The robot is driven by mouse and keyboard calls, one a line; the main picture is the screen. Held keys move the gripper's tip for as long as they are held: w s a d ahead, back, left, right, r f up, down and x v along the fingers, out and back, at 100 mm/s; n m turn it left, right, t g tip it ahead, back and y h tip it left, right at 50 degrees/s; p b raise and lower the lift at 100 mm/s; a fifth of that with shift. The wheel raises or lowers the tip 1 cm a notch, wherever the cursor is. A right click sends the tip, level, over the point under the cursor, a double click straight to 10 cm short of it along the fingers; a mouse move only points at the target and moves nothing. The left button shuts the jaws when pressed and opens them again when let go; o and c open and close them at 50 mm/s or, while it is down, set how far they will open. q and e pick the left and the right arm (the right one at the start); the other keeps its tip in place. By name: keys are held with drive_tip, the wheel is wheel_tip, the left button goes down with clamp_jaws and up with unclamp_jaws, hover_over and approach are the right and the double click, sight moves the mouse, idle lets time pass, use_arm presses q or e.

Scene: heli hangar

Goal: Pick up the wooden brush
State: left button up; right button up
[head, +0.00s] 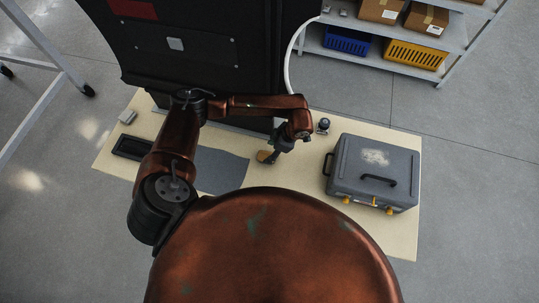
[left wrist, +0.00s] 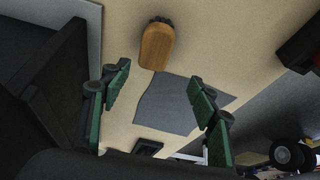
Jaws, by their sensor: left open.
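The wooden brush (head: 264,156) lies on the pale tabletop near the middle in the head view, partly hidden by my left gripper. In the left wrist view its rounded tan wooden body (left wrist: 157,46) shows at the top centre, with a dark end at the top. My left gripper (head: 276,151) hangs right beside the brush in the head view. In the left wrist view its two green-padded fingers (left wrist: 160,78) are spread wide with nothing between them, and the brush lies beyond the fingertips. My right gripper is not in view.
A large grey case (head: 345,177) with a black handle stands on the table (head: 300,215) at the right. A small dark round object (head: 323,125) sits near the case. A grey mat (head: 222,170) and a black tray (head: 131,147) lie at the left.

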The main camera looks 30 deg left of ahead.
sight(267, 156)
use_arm(q)
drive_tip(key=shift+w+f, duration=0.15)
drive_tip(key=shift+f, duration=0.4)
drive_tip(key=shift+a+f, duration=0.1)
drive_tip(key=shift+f, duration=0.15)
drive_tip(key=shift+x, duration=0.8)
drive_tip(key=x, duration=0.4)
drive_tip(key=shift+w+f, duration=0.3)
drive_tip(key=shift+w, duration=0.1)
drive_tip(key=shift+f, duration=0.45)
drive_tip(key=shift+c, duration=0.6)
drive_tip(key=shift+c, duration=0.8)
drive_tip(key=c, duration=1)
